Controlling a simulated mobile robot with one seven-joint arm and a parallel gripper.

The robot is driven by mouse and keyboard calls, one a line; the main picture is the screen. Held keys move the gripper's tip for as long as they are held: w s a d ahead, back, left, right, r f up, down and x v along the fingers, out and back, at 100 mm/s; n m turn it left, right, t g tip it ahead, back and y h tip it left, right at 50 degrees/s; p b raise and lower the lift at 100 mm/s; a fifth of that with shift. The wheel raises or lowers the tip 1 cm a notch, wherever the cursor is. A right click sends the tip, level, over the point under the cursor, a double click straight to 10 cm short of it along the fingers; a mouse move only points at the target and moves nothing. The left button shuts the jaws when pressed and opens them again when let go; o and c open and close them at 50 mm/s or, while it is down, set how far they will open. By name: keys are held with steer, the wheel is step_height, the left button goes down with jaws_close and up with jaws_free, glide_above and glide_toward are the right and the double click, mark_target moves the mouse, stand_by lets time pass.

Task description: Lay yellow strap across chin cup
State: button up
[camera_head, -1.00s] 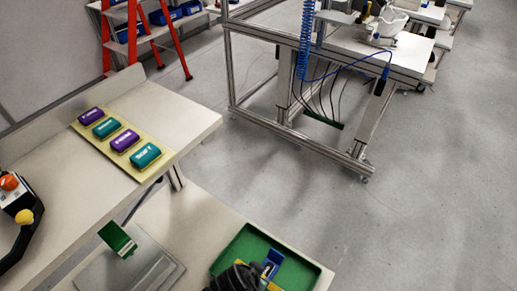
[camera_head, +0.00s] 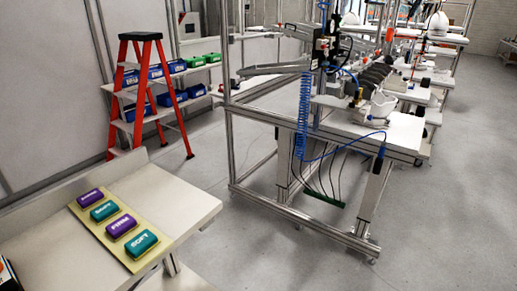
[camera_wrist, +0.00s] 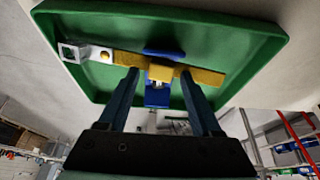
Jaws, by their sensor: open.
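The yellow strap (camera_wrist: 208,76) shows in the wrist view, running across the green tray (camera_wrist: 262,38). A pale square buckle (camera_wrist: 73,53) is at its left end. A blue piece (camera_wrist: 157,98) sits at the strap's middle, with more blue on the strap's other side. My gripper (camera_wrist: 159,74) is open, its two dark fingers apart on either side of the blue piece in the picture. I cannot tell whether they touch the strap. I cannot make out a chin cup for certain. The head view shows neither strap nor gripper.
In the head view, a pale table (camera_head: 187,200) at left bears a yellow board with purple and teal blocks (camera_head: 141,243). A metal-framed bench (camera_head: 365,128) carries a white shell (camera_head: 379,108). A red ladder (camera_head: 145,95) stands behind. Grey floor is clear at right.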

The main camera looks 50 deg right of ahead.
steer(key=shift+r, duration=0.3)
steer(key=v, duration=1.2)
steer(key=shift+r+p, duration=0.3)
steer(key=shift+p, duration=0.05)
